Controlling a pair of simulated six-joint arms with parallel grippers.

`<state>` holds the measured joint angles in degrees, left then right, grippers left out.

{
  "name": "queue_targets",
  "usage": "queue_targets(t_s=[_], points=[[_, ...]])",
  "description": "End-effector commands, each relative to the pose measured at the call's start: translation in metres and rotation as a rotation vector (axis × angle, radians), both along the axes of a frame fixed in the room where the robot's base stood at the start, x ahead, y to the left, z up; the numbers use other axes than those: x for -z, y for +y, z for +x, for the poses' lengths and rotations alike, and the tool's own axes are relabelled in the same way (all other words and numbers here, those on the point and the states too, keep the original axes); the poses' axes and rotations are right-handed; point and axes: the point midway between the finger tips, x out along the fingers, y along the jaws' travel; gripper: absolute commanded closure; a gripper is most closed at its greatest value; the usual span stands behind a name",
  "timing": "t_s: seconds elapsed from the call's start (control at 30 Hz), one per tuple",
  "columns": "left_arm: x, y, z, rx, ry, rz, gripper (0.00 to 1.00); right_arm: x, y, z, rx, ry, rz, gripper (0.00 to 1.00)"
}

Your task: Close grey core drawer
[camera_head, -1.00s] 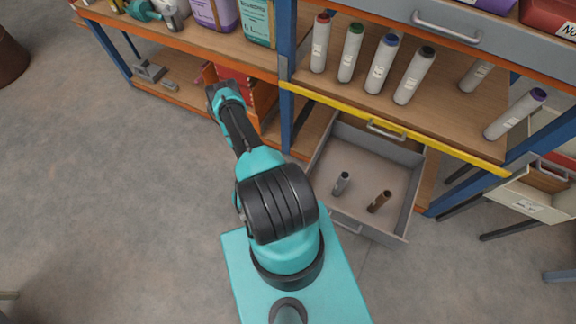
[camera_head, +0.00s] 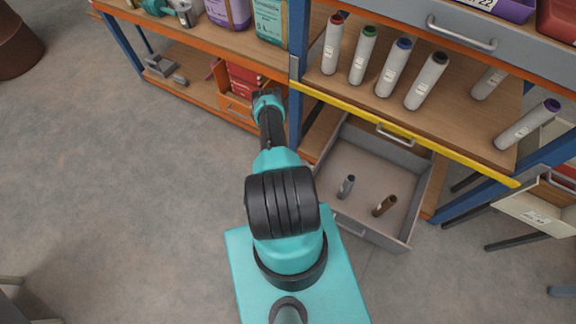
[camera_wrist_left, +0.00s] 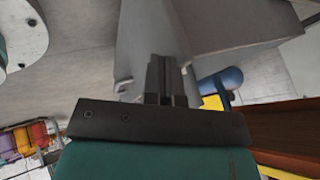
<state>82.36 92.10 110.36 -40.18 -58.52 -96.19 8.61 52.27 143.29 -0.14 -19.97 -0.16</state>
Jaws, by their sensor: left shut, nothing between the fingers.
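The grey drawer (camera_head: 384,238) stands pulled out below the yellow-edged shelf in the head view. Its front, with a handle (camera_head: 348,225), faces my base. A grey core (camera_head: 346,187) and a brown core (camera_head: 385,206) stand inside it. My left gripper (camera_head: 268,97) is beside the orange drawer unit, to the left of the blue post and apart from the grey drawer. In the left wrist view its fingers (camera_wrist_left: 167,80) are shut and empty. A grey panel lies behind them there; I cannot tell whether it is the drawer. My right gripper is not in view.
The blue post (camera_head: 297,75) stands between my gripper and the grey drawer. Several capped tubes stand on the shelf (camera_head: 455,115) above the drawer. An orange unit with red contents (camera_head: 240,107) is close to my gripper. The floor (camera_head: 150,200) at left is clear.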

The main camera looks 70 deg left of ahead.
Motion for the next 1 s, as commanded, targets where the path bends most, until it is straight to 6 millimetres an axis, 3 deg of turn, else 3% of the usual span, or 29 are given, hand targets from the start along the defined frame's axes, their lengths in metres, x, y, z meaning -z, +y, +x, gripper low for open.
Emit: queue_targets(t_s=[0.67, 1.0], points=[[-0.001, 0.01, 0.01, 0.0, -0.001, 0.001, 1.0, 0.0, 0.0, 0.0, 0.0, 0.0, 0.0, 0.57], [-0.001, 0.031, 0.032, 0.004, -0.002, 0.004, 1.0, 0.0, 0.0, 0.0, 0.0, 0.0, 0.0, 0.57]])
